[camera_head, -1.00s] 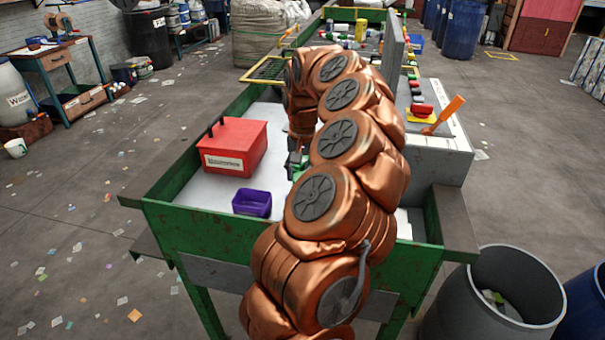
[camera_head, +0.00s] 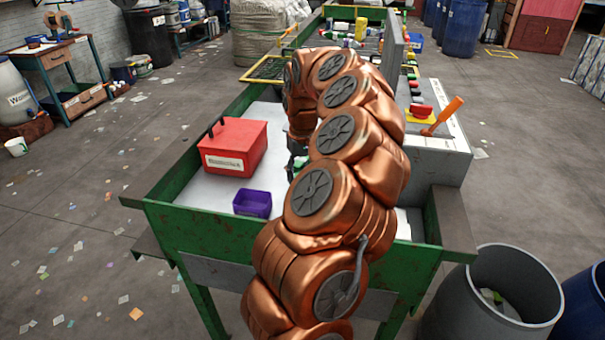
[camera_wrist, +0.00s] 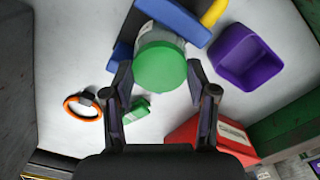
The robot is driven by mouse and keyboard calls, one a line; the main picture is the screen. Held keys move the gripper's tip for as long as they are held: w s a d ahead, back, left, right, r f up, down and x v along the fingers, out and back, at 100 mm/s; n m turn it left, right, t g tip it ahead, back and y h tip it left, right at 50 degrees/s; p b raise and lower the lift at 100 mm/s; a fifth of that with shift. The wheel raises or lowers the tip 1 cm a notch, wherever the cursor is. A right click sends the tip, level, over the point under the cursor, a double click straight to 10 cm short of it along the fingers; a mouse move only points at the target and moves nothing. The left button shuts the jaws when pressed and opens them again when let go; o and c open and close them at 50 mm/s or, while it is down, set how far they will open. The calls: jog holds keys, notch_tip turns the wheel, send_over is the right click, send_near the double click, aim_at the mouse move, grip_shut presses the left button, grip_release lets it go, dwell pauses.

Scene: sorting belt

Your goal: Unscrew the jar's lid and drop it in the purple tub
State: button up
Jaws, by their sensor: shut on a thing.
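In the wrist view the jar (camera_wrist: 158,38) is seen from above, with its round green lid (camera_wrist: 160,68) facing me. Its pale body lies mostly behind the lid, against a blue holder (camera_wrist: 183,17). My gripper (camera_wrist: 159,74) has one finger on each side of the lid and is shut on it. Whether the lid is loose from the jar cannot be told. The purple tub (camera_wrist: 222,62) is to the right of the jar in the wrist view and looks empty. The tub (camera_head: 252,204) also shows near the table's front edge. My arm hides most of the jar in the head view.
A red box (camera_head: 233,147) stands behind the tub. In the wrist view an orange ring (camera_wrist: 70,112) and a small green item (camera_wrist: 137,111) lie on the white surface. Green walls (camera_head: 160,222) edge the table. A grey bin (camera_head: 515,295) stands at the right.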

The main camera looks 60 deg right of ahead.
jog(key=shift+a+f+n+p, duration=0.15)
jog(key=shift+n+p, duration=0.6)
jog(key=shift+n, duration=2.05)
jog(key=shift+n, duration=0.4)
jog(key=o, duration=1.2)
jog(key=shift+r+p, duration=0.9)
jog(key=shift+r, duration=1.7)
